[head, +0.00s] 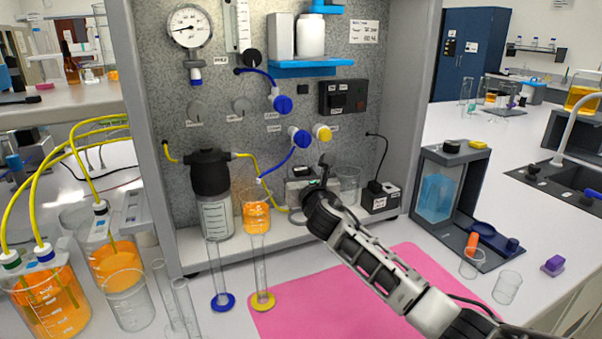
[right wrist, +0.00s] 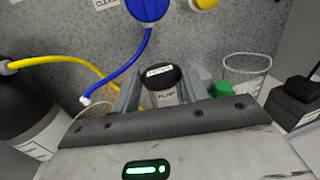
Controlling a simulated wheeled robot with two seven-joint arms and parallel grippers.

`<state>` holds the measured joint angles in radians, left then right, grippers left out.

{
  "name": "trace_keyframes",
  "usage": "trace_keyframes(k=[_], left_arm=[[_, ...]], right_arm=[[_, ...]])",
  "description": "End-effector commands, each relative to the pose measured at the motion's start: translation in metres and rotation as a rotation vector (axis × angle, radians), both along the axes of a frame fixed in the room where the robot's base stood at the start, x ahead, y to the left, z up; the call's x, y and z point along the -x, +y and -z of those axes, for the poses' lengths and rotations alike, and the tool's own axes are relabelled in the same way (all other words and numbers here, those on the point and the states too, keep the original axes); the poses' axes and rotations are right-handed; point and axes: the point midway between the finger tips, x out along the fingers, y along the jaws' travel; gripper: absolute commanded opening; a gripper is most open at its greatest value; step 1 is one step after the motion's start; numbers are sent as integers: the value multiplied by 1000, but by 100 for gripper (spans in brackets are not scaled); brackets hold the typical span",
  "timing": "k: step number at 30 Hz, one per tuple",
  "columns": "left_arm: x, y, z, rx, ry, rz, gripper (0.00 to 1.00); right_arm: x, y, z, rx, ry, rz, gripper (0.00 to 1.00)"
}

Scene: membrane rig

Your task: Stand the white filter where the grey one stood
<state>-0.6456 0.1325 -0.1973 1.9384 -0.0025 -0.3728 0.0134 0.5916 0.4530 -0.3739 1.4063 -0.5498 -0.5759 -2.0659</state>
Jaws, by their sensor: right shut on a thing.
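My right gripper (head: 318,184) reaches into the rig's lower bay, in front of the grey speckled panel. In the right wrist view its fingers (right wrist: 161,90) are closed around a short cylinder with a black top and a pale label (right wrist: 165,97). Its body looks light, but I cannot tell for sure whether it is the white or the grey filter. In the head view my gripper largely hides it, so I cannot tell whether it rests on the bay floor. I cannot make out a second filter. My left gripper is not in view.
A black-topped vessel (head: 211,190) stands left in the bay. A clear beaker (head: 348,184) and a black-and-white box (head: 380,197) stand right of my gripper. Blue and yellow tubes hang close by. A pink mat (head: 290,322) lies in front, with bare room.

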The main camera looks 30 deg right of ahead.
Motion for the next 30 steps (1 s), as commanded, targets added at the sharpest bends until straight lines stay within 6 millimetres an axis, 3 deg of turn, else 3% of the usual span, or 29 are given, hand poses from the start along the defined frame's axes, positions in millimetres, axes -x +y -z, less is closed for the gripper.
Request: trace_keyframes(k=[10, 15, 21, 30], left_arm=[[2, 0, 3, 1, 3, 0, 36], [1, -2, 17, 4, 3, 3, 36], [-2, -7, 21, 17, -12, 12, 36], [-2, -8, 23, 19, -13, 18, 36]], right_arm=[[1, 1, 28, -1, 3, -1, 21], [1, 0, 45, 0, 1, -1, 21], [1, 1, 60, 0, 0, -1, 21], [1, 0, 74, 2, 1, -1, 21]])
